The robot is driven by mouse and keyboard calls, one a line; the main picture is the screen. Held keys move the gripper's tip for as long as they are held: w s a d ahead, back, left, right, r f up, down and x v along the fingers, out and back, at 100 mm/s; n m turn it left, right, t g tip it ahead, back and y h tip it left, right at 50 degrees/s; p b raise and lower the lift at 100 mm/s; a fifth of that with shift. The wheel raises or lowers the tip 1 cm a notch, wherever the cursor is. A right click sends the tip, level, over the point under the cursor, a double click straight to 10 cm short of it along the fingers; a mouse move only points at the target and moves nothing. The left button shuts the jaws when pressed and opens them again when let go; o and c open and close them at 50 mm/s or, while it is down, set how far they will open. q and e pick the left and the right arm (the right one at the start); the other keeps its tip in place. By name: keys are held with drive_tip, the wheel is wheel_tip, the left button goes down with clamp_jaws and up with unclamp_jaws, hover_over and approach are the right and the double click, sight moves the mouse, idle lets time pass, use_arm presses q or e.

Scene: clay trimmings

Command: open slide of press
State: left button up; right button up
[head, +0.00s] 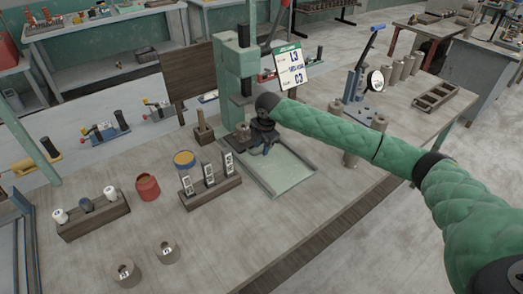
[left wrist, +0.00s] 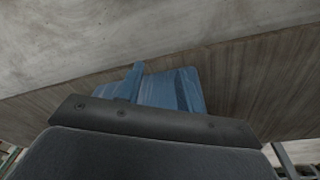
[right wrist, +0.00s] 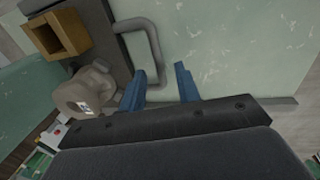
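The press (head: 238,60) is a green upright column on the bench. At its foot lies a flat pale green tray (head: 290,172) with a raised rim. My right gripper (head: 265,148) is low beside the column, over the tray's back left part. In the right wrist view, a dark slide (right wrist: 100,25) carries a hollow wooden block (right wrist: 58,34) and a grey loop handle (right wrist: 152,45). The blue fingers of my right gripper (right wrist: 160,72) are apart, with the handle's near end between them; contact is unclear.
A wooden rack (head: 210,190) with labelled pieces, a red pot (head: 147,186) and a yellow-topped can (head: 185,160) stand left of the tray. A sign (head: 290,66) is behind. Grey cylinders (head: 352,150) stand to the right. The bench front is mostly clear.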

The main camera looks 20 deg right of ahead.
use_arm(q)
drive_tip(key=shift+w+d+r+b, duration=0.15)
drive_tip(key=shift+r, duration=0.75)
drive_tip(key=shift+w+d+r+b, duration=0.1)
drive_tip(key=shift+w+r+b, duration=0.05)
drive_tip(key=shift+r, duration=0.7)
use_arm(e)
drive_tip(key=shift+w+f, duration=0.1)
drive_tip(key=shift+f, duration=0.35)
drive_tip(key=shift+c, duration=0.2)
use_arm(q)
drive_tip(key=shift+s, duration=0.1)
use_arm(e)
clamp_jaws()
